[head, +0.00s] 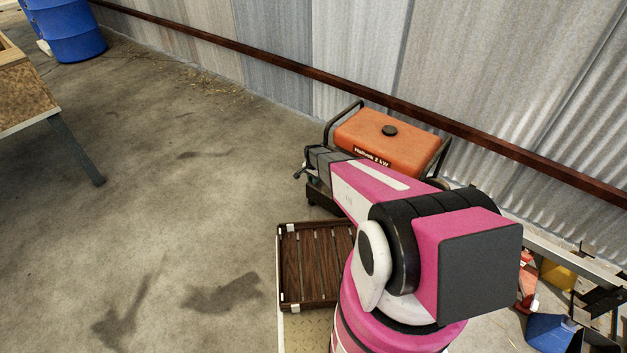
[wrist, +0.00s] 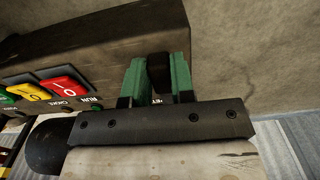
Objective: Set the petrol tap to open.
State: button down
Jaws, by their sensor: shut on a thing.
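The generator (head: 385,138), with an orange tank and black frame, stands by the corrugated wall in the head view. My arm reaches over to its left end, and the fingertips are too small to make out there. In the wrist view, my gripper (wrist: 157,78) has its two green fingers on either side of a black tap lever (wrist: 159,68) on the dark control panel (wrist: 105,40). It is shut on this lever. A label under the lever is partly hidden by the fingers, so the tap's setting cannot be read.
A table (head: 30,95) and blue barrel (head: 72,30) stand at left, with open floor between.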

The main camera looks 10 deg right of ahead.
dwell(0.3)
jog(key=c, duration=1)
grip_release()
jog(key=shift+o, duration=0.2)
jog(key=shift+r, duration=0.1)
notch_tip(320, 180, up, 11)
jog(key=shift+f, duration=0.2)
jog(key=s+d+r+n, duration=0.4)
jog(key=s+r, duration=0.8)
jog(key=s, duration=0.2)
jog(key=s+d+r+n, duration=0.4)
jog(key=s+r+n, duration=0.1)
jog(key=s+r, duration=0.8)
jog(key=shift+s+r, duration=0.2)
jog(key=shift+s, duration=0.15)
